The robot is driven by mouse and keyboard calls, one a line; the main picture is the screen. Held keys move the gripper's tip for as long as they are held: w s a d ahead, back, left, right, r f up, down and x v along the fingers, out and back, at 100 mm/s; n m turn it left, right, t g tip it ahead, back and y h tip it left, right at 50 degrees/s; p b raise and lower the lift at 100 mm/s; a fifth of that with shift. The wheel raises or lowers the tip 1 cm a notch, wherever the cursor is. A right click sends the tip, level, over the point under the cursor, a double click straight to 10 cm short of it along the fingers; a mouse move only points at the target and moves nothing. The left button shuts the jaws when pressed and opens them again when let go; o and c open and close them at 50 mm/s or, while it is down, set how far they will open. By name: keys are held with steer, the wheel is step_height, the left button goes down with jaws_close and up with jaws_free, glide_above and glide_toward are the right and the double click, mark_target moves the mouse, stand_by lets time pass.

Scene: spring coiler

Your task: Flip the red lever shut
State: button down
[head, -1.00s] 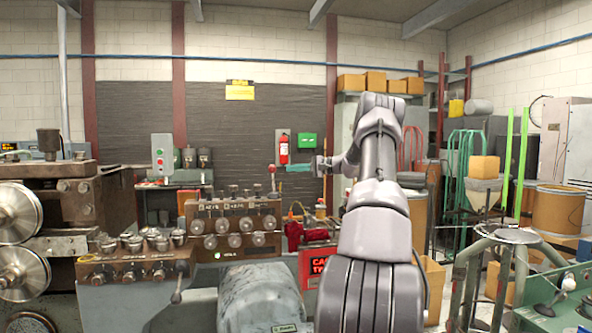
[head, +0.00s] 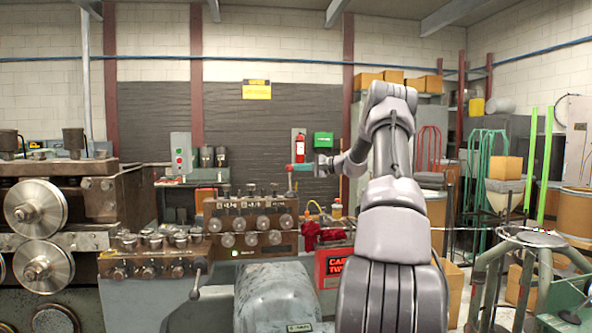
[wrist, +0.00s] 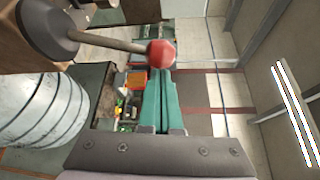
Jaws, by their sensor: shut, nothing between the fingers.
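The red lever shows in the wrist view as a red ball knob (wrist: 162,54) on a grey rod that runs left to a dark round hub. In the head view the small red knob (head: 289,168) stands above the bank of dials, its rod upright below it. My gripper (wrist: 161,76) has teal fingers pressed together and empty. In the wrist view its tips lie right at the knob's lower edge; whether they touch it I cannot tell. In the head view my gripper (head: 298,167) is just right of the knob.
The coiler's dial bank (head: 250,222) and a grey rounded housing (head: 277,296) stand below the lever. A red machine part (head: 322,236) sits to the right. Large metal rollers (head: 38,205) are at the left. A green tripod stand (head: 530,250) is at the right.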

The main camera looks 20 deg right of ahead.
steer(key=shift+s, duration=0.1)
steer(key=shift+s+r+n, duration=0.15)
steer(key=shift+s+n, duration=0.05)
steer(key=shift+n, duration=0.1)
steer(key=shift+s+a+r, duration=0.1)
steer(key=shift+s+a, duration=0.05)
steer(key=shift+s, duration=0.05)
steer(key=s+a+n+t+y, duration=0.2)
steer(key=s+n, duration=0.3)
steer(key=s, duration=0.2)
steer(key=shift+s+r, duration=0.25)
steer(key=shift+r, duration=0.05)
stand_by(0.3)
steer(key=shift+a, duration=0.1)
stand_by(0.3)
